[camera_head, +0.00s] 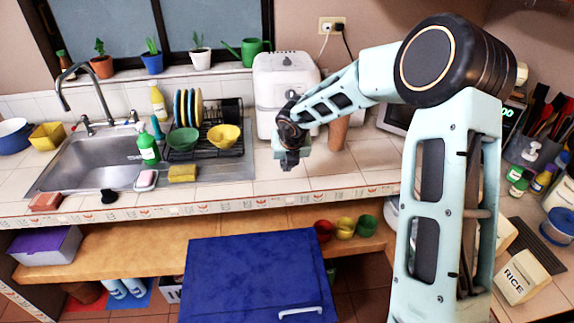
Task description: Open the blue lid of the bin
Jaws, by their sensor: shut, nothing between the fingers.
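The blue lid (245,270) lies flat and closed in the lower middle of the head view, in front of the counter. A white handle (300,311) sits near its front right edge. The bin's body below the lid is hidden or out of frame. My gripper (289,165) hangs above the counter, beyond the lid's far edge and apart from it. Its fingers point down and are shut and empty.
A tiled counter (345,172) with a sink (95,160), dish rack (220,145) and white appliance (270,85) runs behind the lid. Small colored bowls (345,227) stand on the wooden shelf (130,245) below. A RICE box (522,277) is at right.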

